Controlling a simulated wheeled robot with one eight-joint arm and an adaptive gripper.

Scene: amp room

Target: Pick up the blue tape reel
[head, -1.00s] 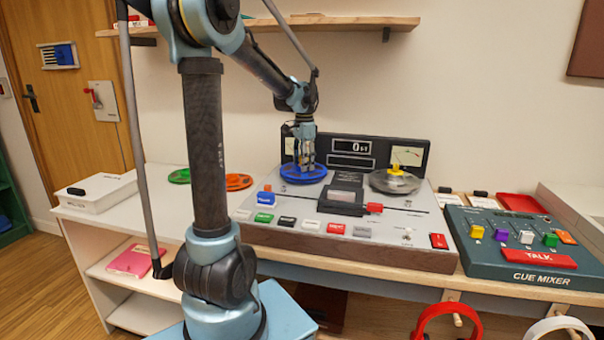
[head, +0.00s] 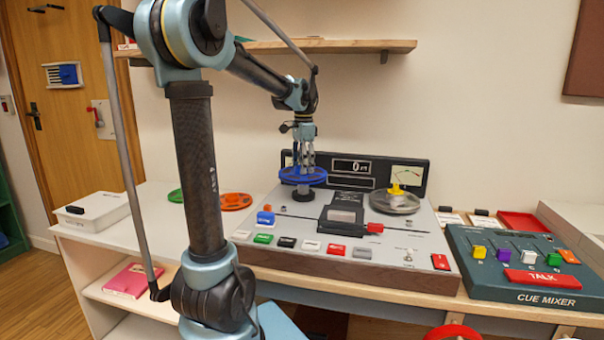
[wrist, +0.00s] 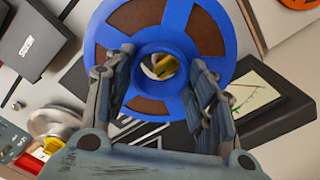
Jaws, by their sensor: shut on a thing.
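The blue tape reel (head: 303,176) has a blue rim with brown tape showing through its openings. My gripper (head: 304,166) is above its middle, with the fingers pointing down and shut on it. In the head view the reel is raised above the left spindle (head: 302,190) of the tape deck. In the wrist view the reel (wrist: 225,35) fills the upper middle, with my gripper's fingers (wrist: 160,72) on either side of its hub. Something yellow (wrist: 164,67) shows through the hub hole.
The tape deck (head: 400,262) carries a clear reel (head: 395,202) on its right and several coloured buttons along its front. A green reel (head: 175,196) and an orange reel (head: 236,201) lie to the left. The cue mixer (head: 500,262) is at the right. A shelf (head: 340,46) runs above.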

